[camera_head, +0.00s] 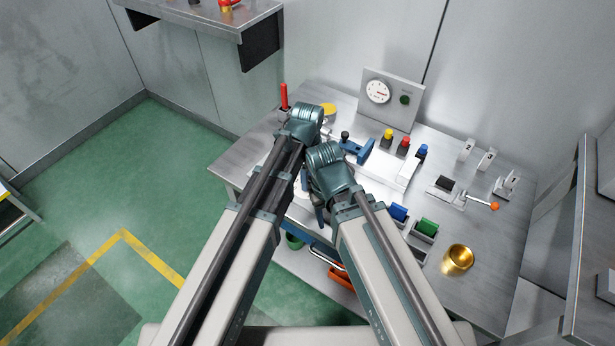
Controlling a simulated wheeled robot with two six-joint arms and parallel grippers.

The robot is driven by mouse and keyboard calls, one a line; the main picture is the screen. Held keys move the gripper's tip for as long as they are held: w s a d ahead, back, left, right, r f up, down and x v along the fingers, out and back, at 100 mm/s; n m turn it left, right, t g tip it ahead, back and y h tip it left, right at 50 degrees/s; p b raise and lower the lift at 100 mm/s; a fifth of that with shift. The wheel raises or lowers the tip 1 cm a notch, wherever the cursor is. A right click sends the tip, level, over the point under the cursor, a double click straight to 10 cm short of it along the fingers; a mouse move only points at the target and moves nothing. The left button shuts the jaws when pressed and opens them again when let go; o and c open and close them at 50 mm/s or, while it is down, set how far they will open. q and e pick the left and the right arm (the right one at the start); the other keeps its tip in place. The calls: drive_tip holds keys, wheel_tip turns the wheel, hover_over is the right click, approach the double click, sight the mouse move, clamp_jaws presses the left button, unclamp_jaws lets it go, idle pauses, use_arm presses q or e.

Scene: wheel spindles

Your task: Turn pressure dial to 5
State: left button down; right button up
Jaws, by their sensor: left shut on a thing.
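My left gripper (303,181) is low over the left part of the bench, mostly hidden by my own arms. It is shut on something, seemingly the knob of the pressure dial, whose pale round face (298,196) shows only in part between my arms. Its pointer and numbers cannot be read. A round white gauge (378,91) with a red mark is on an upright grey panel, beside a dark green round part (404,99). My right arm ends close beside the left one; its fingers are hidden behind its wrist.
The metal bench (480,285) holds red, yellow and blue buttons (403,144), a lever with an orange tip (494,206), blue and green blocks (426,227) and a brass cup (457,260). A red post (284,96) stands at the back left corner. Green floor (150,180) is clear at left.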

idle(0.5)
use_arm(q)
drive_tip(key=shift+c, duration=2.2)
unclamp_jaws()
drive_tip(key=shift+r, duration=0.1)
wheel_tip(320, 180, up, 14)
drive_tip(key=p, duration=1.4)
drive_tip(key=shift+f, duration=0.2)
use_arm(e)
wheel_tip(320, 180, up, 14)
drive_tip(key=shift+f, duration=0.15)
